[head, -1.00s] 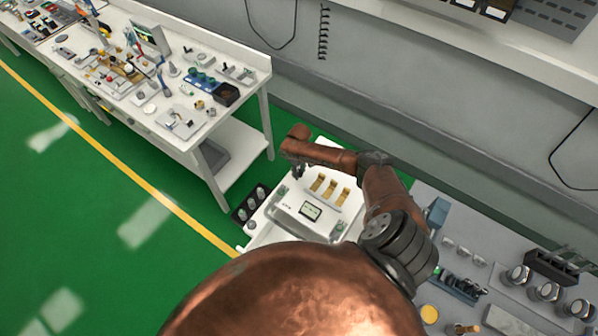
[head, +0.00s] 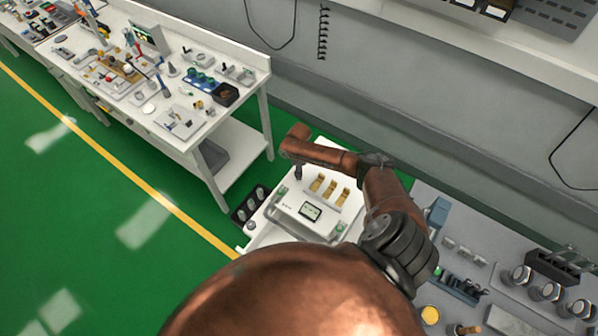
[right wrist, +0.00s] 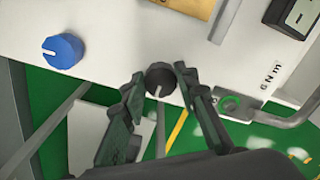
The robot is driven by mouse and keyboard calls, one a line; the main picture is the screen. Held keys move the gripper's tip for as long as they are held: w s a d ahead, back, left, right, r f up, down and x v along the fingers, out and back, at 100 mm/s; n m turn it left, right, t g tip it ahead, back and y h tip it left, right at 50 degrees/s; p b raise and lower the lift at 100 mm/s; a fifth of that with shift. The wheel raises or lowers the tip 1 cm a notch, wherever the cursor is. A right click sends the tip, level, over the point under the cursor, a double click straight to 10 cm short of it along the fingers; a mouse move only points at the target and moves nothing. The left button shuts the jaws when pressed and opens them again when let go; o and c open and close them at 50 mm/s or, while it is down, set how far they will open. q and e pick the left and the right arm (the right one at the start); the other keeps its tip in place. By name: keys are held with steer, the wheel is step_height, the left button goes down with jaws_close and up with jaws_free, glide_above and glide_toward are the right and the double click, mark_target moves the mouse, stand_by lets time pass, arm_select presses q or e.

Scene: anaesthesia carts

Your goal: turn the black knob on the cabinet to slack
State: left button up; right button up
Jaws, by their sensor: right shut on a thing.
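The black knob (right wrist: 160,79) sits on the white cabinet (right wrist: 115,25) in the right wrist view, with a pale pointer line facing the lower part of the picture. My right gripper (right wrist: 161,74) has one finger on each side of the knob and is shut on it. In the head view my right gripper (head: 298,172) points down at the far left edge of the white cabinet (head: 287,225); the knob is too small to make out there. My left gripper is not in view.
A blue knob (right wrist: 63,50) stands left of the black one. A green-ringed fitting (right wrist: 229,102) and a grey rail lie to the right. A cluttered white bench (head: 185,140) stands at left, a grey worktop (head: 470,215) at right. Green floor is open at left.

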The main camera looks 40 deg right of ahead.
steer(key=shift+w, duration=0.1)
stand_by(0.3)
steer(key=o, duration=1.1)
steer(key=shift+o, duration=0.2)
steer(key=shift+r, duration=0.1)
step_height(320, 180, up, 12)
